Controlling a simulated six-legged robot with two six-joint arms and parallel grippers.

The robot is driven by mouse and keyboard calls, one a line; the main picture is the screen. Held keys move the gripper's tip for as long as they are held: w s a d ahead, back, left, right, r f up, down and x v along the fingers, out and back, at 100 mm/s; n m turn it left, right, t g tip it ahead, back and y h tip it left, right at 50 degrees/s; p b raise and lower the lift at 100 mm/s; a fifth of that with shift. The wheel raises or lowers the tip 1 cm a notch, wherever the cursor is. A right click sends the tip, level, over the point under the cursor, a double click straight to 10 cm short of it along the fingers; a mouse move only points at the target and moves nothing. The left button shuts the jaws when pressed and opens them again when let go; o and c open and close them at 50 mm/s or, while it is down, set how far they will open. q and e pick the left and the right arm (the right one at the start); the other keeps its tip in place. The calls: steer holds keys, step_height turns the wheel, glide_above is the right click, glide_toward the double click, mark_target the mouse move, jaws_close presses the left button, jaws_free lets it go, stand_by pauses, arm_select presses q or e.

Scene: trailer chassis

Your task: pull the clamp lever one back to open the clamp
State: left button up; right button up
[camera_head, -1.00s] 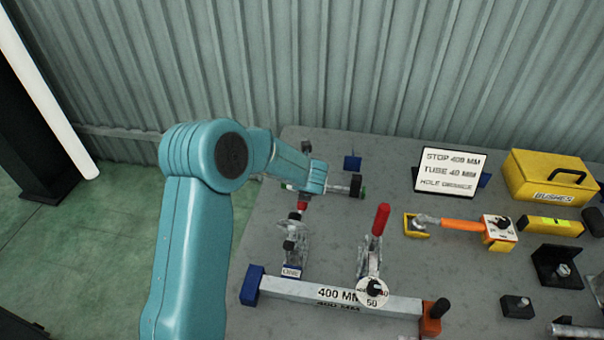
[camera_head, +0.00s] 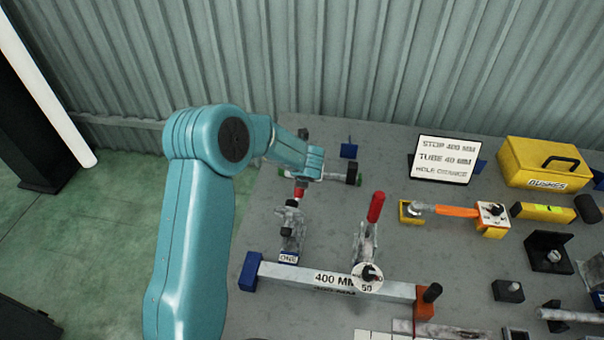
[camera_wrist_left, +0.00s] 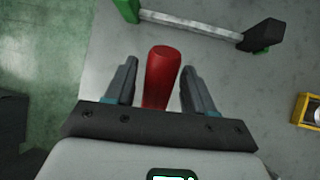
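Clamp one (camera_head: 290,232), with a label reading ONE, stands at the left end of the pale square tube (camera_head: 300,278). The red grip of its lever (camera_head: 299,192) shows just below my left gripper (camera_head: 301,181), which partly hides it. In the left wrist view the red grip (camera_wrist_left: 161,76) lies between the two fingers of my left gripper (camera_wrist_left: 160,76). The fingers are apart, with a narrow gap at the left of the grip and little or none at the right. My right gripper is not in view.
A second clamp with an upright red lever (camera_head: 376,207) stands to the right. A bar with a dark knob and green ends (camera_wrist_left: 190,24) lies beyond the fingers. A sign (camera_head: 445,160), a yellow box (camera_head: 540,165) and an orange-handled tool (camera_head: 455,211) lie farther right.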

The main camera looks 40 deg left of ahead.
arm_select(q)
steer(key=v, duration=1.6)
steer(key=shift+r, duration=0.15)
steer(key=shift+s+d, duration=0.15)
steer(key=shift+s, duration=0.05)
